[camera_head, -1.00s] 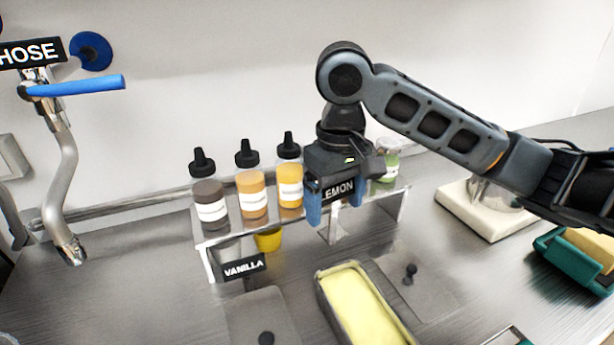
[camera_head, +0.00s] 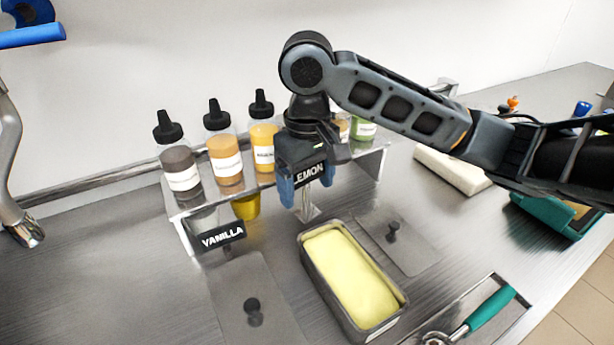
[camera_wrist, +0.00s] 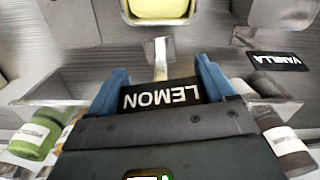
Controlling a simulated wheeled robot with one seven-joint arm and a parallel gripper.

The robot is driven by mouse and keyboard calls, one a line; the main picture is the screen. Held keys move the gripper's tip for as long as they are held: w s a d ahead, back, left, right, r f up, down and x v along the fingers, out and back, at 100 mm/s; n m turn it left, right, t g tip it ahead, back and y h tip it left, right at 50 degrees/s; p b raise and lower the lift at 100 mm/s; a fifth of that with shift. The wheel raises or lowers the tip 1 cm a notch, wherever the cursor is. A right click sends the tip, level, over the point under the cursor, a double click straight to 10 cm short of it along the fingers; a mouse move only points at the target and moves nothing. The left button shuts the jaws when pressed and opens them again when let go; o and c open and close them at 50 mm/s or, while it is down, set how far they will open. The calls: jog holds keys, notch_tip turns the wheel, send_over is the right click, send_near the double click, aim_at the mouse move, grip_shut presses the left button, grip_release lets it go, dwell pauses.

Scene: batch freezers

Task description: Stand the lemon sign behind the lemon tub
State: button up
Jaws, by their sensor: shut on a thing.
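The lemon sign (camera_head: 308,174) is a black plate with white letters on a pale metal stem. My gripper (camera_head: 306,190) is shut on the sign's plate, with a blue finger at each end of it. The sign also shows between the fingers in the wrist view (camera_wrist: 160,95). Its stem points down just behind a metal tub of pale yellow ice cream (camera_head: 350,276), which I take for the lemon tub. The stem's foot (camera_head: 308,213) appears close to the counter by the tub's back end; I cannot tell whether it touches.
A clear shelf (camera_head: 186,214) with several sauce bottles (camera_head: 225,160) stands behind my gripper. The vanilla sign (camera_head: 223,235) stands left, behind a lidded tub (camera_head: 253,308). Another lid (camera_head: 393,232) lies right. A green-handled scoop (camera_head: 488,309) lies at front right.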

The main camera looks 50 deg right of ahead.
aim_at(307, 212)
jog(key=shift+f+b, duration=2)
jog(key=shift+f, duration=1.3)
jog(key=o, duration=1)
jog(key=shift+o, duration=0.2)
jog(key=shift+r, duration=0.1)
jog(key=shift+r+p, duration=3.35)
jog(key=shift+p, duration=0.15)
jog(key=shift+r, duration=1.1)
jog(key=shift+s, duration=0.1)
